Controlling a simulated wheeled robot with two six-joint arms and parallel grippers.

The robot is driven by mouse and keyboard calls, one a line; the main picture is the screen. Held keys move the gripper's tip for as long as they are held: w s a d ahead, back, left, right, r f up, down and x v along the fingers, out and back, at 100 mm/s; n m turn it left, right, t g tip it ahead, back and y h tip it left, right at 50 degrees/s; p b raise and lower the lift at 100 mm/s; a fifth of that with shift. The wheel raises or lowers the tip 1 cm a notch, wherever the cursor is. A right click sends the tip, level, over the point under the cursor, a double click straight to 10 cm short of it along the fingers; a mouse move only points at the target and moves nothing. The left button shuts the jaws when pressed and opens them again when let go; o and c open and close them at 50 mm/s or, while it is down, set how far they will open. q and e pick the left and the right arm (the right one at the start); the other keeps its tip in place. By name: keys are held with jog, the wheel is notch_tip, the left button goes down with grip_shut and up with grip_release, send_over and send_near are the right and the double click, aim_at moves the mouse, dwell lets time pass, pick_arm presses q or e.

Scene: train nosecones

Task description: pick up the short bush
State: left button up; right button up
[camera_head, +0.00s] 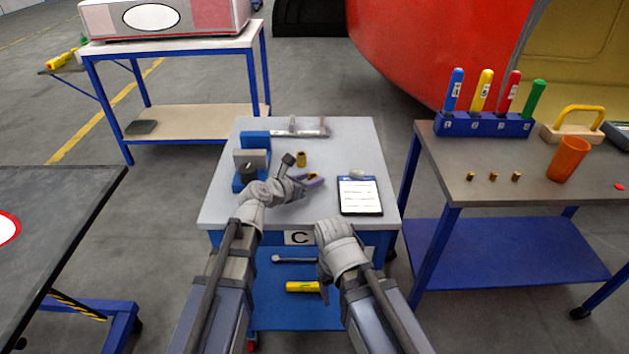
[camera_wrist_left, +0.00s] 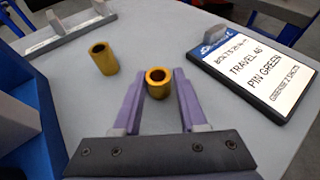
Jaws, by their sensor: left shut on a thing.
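The short bush (camera_wrist_left: 158,82) is a small gold ring with a dark bore, standing upright on the grey table. It also shows in the head view (camera_head: 313,176), partly hidden by my gripper. My left gripper (camera_wrist_left: 156,88) has purple fingers, one on each side of the bush, and is shut on it at the fingertips. In the head view the left gripper (camera_head: 312,182) is low over the table's middle. A taller gold bush (camera_wrist_left: 103,57) stands apart, beyond the left finger; the head view shows it too (camera_head: 301,159). My right arm ends at the table's front edge, its fingers not clearly seen.
A clipboard (camera_head: 360,196) with a printed sheet lies right of the left gripper. Blue and grey blocks (camera_head: 252,158) stand at the left, a grey rail-like part (camera_head: 299,132) at the back. The right bench (camera_head: 480,195) holds coloured pins, small gold pieces and an orange cup (camera_head: 568,160).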

pick_arm(q)
grip_shut()
